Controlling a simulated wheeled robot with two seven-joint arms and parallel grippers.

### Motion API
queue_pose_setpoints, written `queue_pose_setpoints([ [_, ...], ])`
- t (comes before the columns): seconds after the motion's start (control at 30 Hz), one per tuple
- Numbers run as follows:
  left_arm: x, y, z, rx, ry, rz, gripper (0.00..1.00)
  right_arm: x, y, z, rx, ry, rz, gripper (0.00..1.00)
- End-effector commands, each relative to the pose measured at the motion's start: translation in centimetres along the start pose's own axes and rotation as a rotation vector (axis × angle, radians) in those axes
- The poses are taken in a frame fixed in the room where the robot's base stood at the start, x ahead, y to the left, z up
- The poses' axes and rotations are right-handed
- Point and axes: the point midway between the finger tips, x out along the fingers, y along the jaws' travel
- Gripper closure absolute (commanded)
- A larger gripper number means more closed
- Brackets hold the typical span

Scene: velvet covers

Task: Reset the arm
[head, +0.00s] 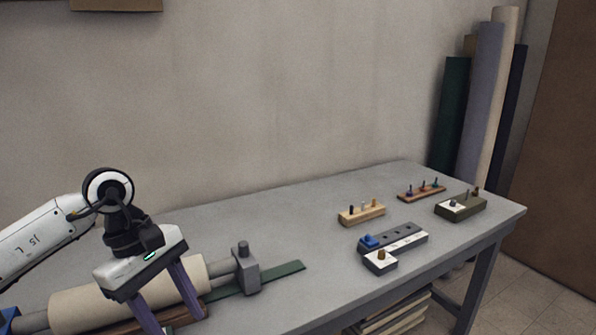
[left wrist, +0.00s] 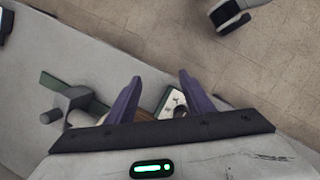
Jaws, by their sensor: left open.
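My left arm comes in from the left in the head view. My left gripper (head: 170,300) is over the left part of the grey table (head: 330,215), with its purple fingers apart. They point down in front of a cream roll (head: 90,304), and the lower tips run near or past the picture's bottom edge. In the left wrist view the left gripper (left wrist: 160,78) is open, with nothing seen held between its fingers. A small white piece with a dark round part (left wrist: 171,101) shows beside the right finger, partly hidden. My right gripper does not show in the head view.
A grey end block (head: 247,272) and a green strip (head: 285,274) lie by the roll. Several small peg blocks, among them a wooden one (head: 361,213) and a grey one (head: 405,236), stand on the right part. Tall fabric rolls (head: 483,100) lean in the corner. The table's middle is clear.

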Motion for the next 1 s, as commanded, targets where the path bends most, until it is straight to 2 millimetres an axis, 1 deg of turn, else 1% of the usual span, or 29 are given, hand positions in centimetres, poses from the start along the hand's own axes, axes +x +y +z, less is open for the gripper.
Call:
queue_pose_setpoints([
  [0.03,2.5,0.3,3.3,-0.02,-0.125,0.009,0.52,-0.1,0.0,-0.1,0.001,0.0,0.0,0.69],
  [0.07,3.6,0.6,5.4,-0.042,-0.206,0.018,0.52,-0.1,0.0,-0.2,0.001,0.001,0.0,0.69],
  [0.1,4.8,0.9,8.3,-0.081,-0.321,0.029,0.52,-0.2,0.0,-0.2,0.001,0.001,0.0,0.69],
  [0.17,6.0,1.3,12.8,-0.16,-0.506,0.036,0.52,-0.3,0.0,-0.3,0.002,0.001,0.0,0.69],
  [0.2,6.4,1.6,15.8,-0.232,-0.643,0.035,0.52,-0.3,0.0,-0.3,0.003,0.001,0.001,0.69],
  [0.27,6.2,2.0,19.6,-0.357,-0.845,0.024,0.52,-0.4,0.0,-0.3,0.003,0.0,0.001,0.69],
  [0.3,5.7,2.4,21.7,-0.453,-0.978,0.009,0.52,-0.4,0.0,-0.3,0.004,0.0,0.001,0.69],
  [0.37,4.7,3.2,23.9,-0.614,-1.173,-0.023,0.52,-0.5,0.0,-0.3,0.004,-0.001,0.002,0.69],
  [0.4,3.9,3.8,24.8,-0.731,-1.299,-0.051,0.52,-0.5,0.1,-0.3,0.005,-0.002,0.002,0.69],
  [0.47,2.9,4.8,25.1,-0.922,-1.48,-0.104,0.52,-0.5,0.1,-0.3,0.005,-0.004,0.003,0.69],
  [0.5,2.3,5.5,24.7,-1.061,-1.597,-0.144,0.52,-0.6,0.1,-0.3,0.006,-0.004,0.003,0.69],
  [0.57,2.0,6.5,23.3,-1.279,-1.761,-0.212,0.52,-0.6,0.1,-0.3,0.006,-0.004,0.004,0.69],
  [0.6,2.3,7.0,21.9,-1.433,-1.864,-0.264,0.52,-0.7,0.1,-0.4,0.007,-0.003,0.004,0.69],
  [0.67,3.4,7.3,19.1,-1.676,-2.006,-0.345,0.52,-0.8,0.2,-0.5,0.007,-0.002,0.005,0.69],
  [0.7,4.6,7.2,17.1,-1.846,-2.091,-0.402,0.52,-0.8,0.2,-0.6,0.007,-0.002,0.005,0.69],
  [0.77,7.2,6.3,13.9,-2.109,-2.205,-0.493,0.52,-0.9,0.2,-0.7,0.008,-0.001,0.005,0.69],
  [0.8,9.4,5.3,11.8,2.108,2.087,0.512,0.52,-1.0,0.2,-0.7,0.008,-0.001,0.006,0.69],
  [0.87,12.6,3.3,9.3,2.003,1.844,0.507,0.52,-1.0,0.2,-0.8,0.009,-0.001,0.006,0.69],
  [0.9,14.9,1.7,7.8,1.933,1.699,0.497,0.52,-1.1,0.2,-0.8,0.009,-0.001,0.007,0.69],
  [0.97,18.2,-1.1,6.3,1.827,1.498,0.481,0.52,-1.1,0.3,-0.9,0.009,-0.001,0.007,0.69],
  [1.0,20.2,-3.1,5.5,1.758,1.378,0.467,0.52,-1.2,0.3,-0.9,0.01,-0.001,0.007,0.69],
])
